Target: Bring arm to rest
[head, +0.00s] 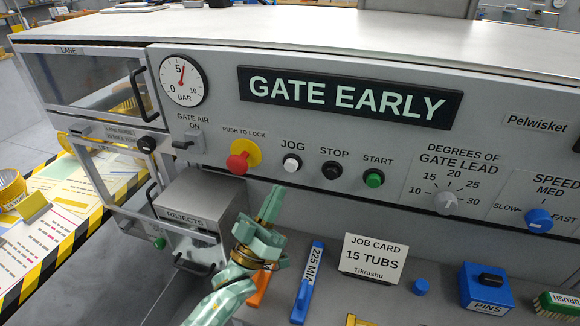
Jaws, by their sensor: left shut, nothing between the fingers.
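My left arm comes up from the bottom, and my left gripper (275,200) is shut and empty. I cannot tell how far the fingertips are from the panel. My right gripper is not in view.
On the ledge stand an orange object (260,288) partly behind my arm, a blue 225 MM tool (307,285), a job card (374,260), a blue PINS box (485,288) and a green brush (556,307). A striped-edge table (60,235) is at left.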

